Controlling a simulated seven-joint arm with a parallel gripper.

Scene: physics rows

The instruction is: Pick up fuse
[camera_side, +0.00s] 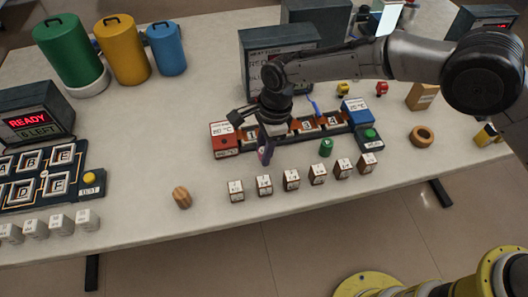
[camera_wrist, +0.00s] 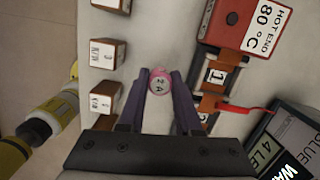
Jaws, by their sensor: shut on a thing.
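A small round pink piece with digits on its top, taken here as the fuse (camera_wrist: 160,85), sits between my fingertips in the wrist view. My gripper (camera_wrist: 162,77) is shut on it, with a dark purple finger on each side. In the side view my gripper (camera_side: 265,151) points down at the front left of the numbered rack (camera_side: 330,131), beside its red end block. The pink piece is mostly hidden there by the fingers. A similar small green piece (camera_side: 326,147) stands on the table in front of the rack.
Several white-and-brown labelled cubes (camera_side: 291,180) stand in a row along the front. The red block (camera_side: 224,139) and blue block (camera_side: 357,112) end the rack. A wooden piece (camera_side: 181,197) lies front left. A dark display box (camera_side: 270,60) stands behind. Bare table shows left of the rack.

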